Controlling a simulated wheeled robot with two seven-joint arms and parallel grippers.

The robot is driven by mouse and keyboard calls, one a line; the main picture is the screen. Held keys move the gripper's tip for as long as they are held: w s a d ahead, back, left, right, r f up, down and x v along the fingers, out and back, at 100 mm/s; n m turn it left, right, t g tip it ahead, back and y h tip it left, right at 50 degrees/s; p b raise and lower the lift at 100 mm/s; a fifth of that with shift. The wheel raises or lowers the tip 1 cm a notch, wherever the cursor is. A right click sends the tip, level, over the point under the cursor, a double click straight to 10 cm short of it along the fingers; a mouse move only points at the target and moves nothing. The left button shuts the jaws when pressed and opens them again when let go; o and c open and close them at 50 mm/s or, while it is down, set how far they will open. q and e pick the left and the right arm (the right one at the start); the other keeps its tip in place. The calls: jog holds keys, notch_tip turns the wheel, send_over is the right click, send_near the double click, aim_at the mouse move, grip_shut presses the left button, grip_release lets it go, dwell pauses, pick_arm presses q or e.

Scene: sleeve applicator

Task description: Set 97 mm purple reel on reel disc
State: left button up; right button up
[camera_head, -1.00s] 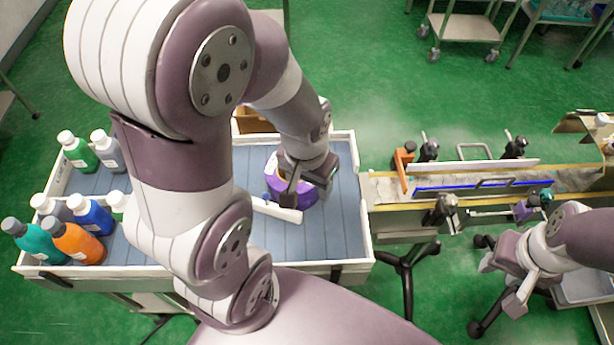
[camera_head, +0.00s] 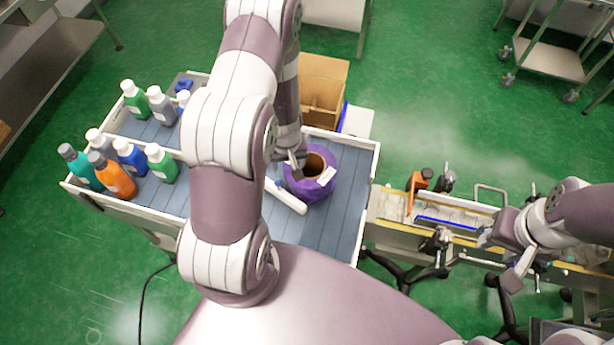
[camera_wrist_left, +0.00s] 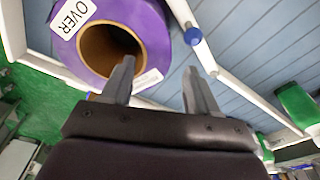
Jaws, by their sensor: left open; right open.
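The purple reel (camera_head: 326,190), with a brown hollow core and a white label, stands on end on the blue slatted cart top. My left gripper (camera_head: 297,164) is at its left rim, partly hidden by my arm. In the left wrist view the reel (camera_wrist_left: 155,45) shows its open core and a label reading "OVER". My left gripper (camera_wrist_left: 162,82) is open there; one finger overlaps the reel near its core, the other is outside the reel. Contact cannot be told. My right gripper (camera_head: 500,258) is open and empty beside the machine. I cannot make out the reel disc.
A white bar (camera_head: 286,196) lies against the reel's left side. Several bottles (camera_head: 110,178) stand at the cart's left. A cardboard box (camera_head: 322,85) is behind the cart. The conveyor machine (camera_head: 395,203) adjoins on the right. The cart's front right is clear.

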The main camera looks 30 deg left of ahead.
aim_at(291, 167)
pick_arm(q)
jog(key=f, duration=0.6)
jog(key=shift+w+d+f, duration=0.1)
jog(key=shift+w, duration=0.3)
jog(key=shift+f, duration=0.2)
jog(key=shift+w, duration=0.1)
grip_shut()
jog(key=shift+w+r, duration=0.1)
dwell(0.5)
